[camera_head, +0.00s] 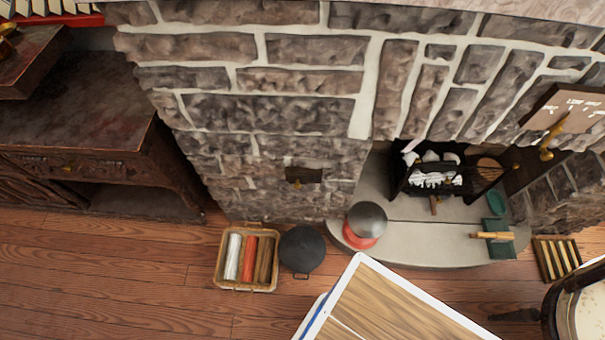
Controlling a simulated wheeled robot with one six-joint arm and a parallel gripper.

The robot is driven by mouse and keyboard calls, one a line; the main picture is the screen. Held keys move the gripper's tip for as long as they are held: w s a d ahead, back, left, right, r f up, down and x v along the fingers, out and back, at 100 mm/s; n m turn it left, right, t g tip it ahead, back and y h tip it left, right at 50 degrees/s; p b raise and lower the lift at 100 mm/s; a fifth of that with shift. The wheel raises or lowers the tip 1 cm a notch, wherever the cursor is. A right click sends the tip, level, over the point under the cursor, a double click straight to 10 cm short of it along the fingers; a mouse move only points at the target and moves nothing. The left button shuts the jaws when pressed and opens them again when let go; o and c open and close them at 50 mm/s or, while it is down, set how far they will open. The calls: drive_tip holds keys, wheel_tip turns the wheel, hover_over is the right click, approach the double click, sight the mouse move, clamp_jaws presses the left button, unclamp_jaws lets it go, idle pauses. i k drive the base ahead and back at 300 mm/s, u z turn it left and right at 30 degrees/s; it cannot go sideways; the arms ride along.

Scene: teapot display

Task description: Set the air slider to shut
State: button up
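A small dark plate (304,174) with a little brass knob on its lower edge is fixed to the stone chimney wall, left of the hearth. A dark-framed pale panel with white marks (577,108) is on the wall at the upper right, with a brass handle (547,152) at its lower left. A black grate (440,182) with white lumps in it stands in the fireplace, and a small brown handle (434,205) sticks out at its front. I cannot tell which of these is the air slider, or its setting. My gripper is not in view.
On or by the pale hearth (410,235) are a grey-domed red-based thing (365,222) and a green piece (499,245). A basket of rolls (247,259) and a black pan (302,250) stand on the floor. A wooden cabinet (85,95) is left; floor before it is clear.

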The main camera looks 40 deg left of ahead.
sight(299, 180)
drive_tip(key=z, duration=0.25)
drive_tip(key=k, duration=0.95)
drive_tip(key=u, duration=1.8)
